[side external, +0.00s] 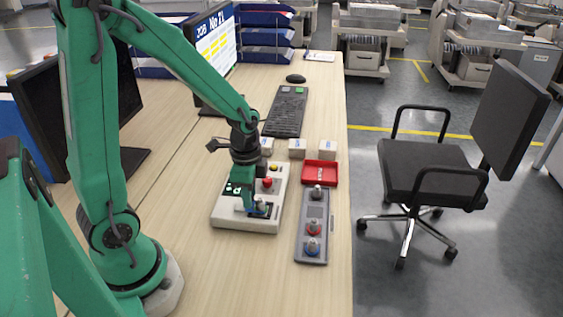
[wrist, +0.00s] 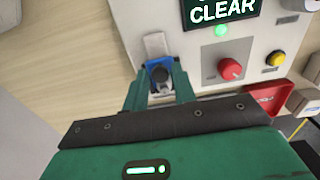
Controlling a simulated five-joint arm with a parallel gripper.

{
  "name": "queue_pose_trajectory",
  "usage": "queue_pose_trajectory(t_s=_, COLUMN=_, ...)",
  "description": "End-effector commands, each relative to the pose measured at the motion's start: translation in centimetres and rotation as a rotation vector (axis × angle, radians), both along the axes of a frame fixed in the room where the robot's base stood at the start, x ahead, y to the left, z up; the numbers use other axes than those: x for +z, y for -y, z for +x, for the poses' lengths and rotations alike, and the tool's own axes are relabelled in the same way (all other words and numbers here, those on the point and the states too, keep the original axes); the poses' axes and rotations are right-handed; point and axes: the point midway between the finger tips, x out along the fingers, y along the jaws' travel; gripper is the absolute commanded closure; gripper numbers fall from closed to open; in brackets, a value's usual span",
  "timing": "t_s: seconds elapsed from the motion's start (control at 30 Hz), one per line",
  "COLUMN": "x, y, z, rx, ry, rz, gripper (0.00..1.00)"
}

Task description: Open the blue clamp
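The blue clamp (wrist: 158,86) sits on the pale control box (wrist: 134,22), near the box's edge, in the wrist view. It has a dark round knob on top, and a light grey plate stretches from it toward the top of the picture. My gripper (wrist: 160,82) is around the clamp, one green finger on each side. The fingers stand apart; whether they touch the clamp's sides I cannot tell. In the side view my gripper (side external: 252,204) is low over the box's near part, and the clamp (side external: 261,208) shows beside it, partly hidden.
The box bears a lit green CLEAR display (wrist: 222,8), a red knob (wrist: 230,69) and a yellow button (wrist: 275,60). To its right are a grey panel (side external: 314,205) with several knobs and a red tray (side external: 320,173). White cubes (side external: 297,149) and a keyboard (side external: 287,110) lie behind.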

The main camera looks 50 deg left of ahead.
Motion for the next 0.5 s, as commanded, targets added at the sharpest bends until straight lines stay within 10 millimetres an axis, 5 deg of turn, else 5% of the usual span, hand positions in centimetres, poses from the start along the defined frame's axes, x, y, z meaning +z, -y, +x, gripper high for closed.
queue_pose_trajectory(t_s=0.1, x=0.01, y=0.00, z=0.00, rx=0.000, ry=0.000, rz=0.000, gripper=0.93)
queue_pose_trajectory(t_s=0.5, x=0.03, y=0.00, z=0.01, rx=0.000, ry=0.000, rz=0.000, gripper=0.94)
